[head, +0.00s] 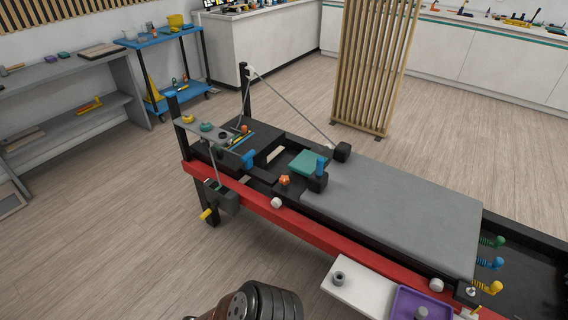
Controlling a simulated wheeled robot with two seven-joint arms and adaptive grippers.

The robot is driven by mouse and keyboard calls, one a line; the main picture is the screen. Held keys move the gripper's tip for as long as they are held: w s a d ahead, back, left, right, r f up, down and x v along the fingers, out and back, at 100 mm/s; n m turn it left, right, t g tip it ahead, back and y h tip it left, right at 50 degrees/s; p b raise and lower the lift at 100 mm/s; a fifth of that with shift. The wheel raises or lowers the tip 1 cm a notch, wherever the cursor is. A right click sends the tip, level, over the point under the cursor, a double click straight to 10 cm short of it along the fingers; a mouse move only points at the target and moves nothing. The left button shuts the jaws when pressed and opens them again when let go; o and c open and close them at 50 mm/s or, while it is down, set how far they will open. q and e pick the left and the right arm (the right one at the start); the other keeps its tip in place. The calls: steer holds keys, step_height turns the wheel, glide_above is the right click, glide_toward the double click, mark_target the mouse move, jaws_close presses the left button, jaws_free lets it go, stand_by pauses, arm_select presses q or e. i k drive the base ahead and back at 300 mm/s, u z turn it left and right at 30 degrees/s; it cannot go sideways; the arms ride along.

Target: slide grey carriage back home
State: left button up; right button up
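The grey carriage (400,207) is a flat grey pad on a reformer-like frame with a red rail (317,236) and black parts. It lies over the right part of the frame. Its left end is near black shoulder blocks (317,180), a teal pad (308,163) and an orange knob (284,180). Its right end is next to coiled springs in green, blue and yellow (491,263). A dark rounded link of my arm shows at the bottom edge, apart from the frame. Neither of my grippers is in view.
A white shelf (355,288) with a grey ring and a purple tray (409,303) juts from the frame's near side. A slatted wooden screen (375,65) stands behind. A blue cart (168,95) and grey shelves (75,113) are at left. Wooden floor at lower left is clear.

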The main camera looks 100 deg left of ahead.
mark_target(432, 228)
steer(key=k, duration=0.35)
steer(key=u, duration=1.8)
steer(key=i, duration=0.2)
steer(key=u, duration=0.15)
